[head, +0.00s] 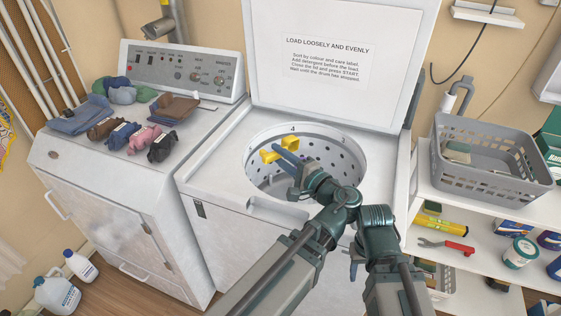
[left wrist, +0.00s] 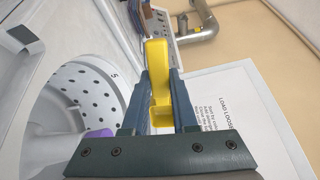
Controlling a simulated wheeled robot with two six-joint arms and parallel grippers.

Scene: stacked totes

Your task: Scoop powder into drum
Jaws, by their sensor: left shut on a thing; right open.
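My left gripper (head: 278,149) is shut on a yellow scoop (head: 289,137), over the open drum (head: 350,163) of the top-loading washer. Parts of the scoop show on both sides of the fingers. In the left wrist view the scoop (left wrist: 157,70) stands between the two fingers (left wrist: 160,95). Whether it holds powder cannot be seen. The drum (left wrist: 85,88) is at the left there, with a purple thing (left wrist: 98,134) at its inner edge, partly hidden. My right gripper (head: 353,265) is low in front of the washer, mostly hidden by my arm.
The washer's lid (head: 340,85) stands open behind the drum. Folded and rolled clothes (head: 120,133) lie on the left machine. A grey basket (head: 490,160) stands on the right shelf, with a red-handled wrench (head: 455,247) and a tub (head: 521,252) below. Bottles (head: 57,290) stand on the floor.

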